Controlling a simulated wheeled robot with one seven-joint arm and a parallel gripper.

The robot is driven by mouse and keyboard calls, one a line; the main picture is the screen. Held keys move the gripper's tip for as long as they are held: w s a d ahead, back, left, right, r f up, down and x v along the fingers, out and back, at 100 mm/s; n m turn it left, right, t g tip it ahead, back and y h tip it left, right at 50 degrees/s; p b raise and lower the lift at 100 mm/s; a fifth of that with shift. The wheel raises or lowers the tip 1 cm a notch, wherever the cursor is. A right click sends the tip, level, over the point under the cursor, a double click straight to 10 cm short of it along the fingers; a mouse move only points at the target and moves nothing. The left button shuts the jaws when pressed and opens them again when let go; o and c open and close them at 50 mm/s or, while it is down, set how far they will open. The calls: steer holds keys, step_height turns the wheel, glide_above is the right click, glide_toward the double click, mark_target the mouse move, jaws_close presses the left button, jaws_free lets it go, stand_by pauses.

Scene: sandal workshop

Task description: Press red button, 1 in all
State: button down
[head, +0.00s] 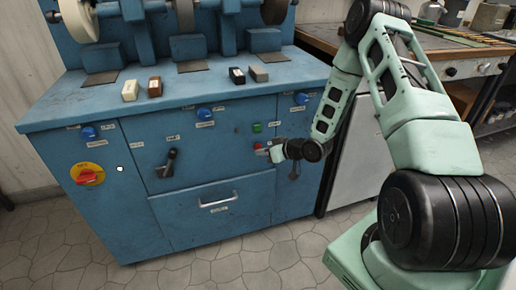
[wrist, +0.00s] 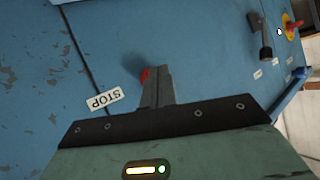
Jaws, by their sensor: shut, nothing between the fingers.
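The red button (head: 257,146) is on the front of the blue machine cabinet (head: 120,215), below a green button (head: 257,127). In the wrist view only a small red edge of the button (wrist: 144,74) shows beside the fingertips; the rest is hidden behind them. The closed fingers also show in the wrist view (wrist: 157,72). I cannot tell whether the tips touch the button.
A red rotary switch on a yellow plate (head: 90,175), a black lever (head: 168,163) and blue knobs (head: 204,113) are on the same front. A drawer handle (head: 216,203) sticks out below. Brushes or blocks (head: 155,87) lie on top. A workbench (head: 440,50) stands at right.

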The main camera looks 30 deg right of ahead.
steer(key=shift+s, duration=0.25)
steer(key=s, duration=0.1)
steer(key=s+a, duration=0.1)
steer(key=s, duration=0.2)
steer(key=shift+s+a, duration=0.25)
steer(key=shift+s, duration=0.1)
stand_by(0.9)
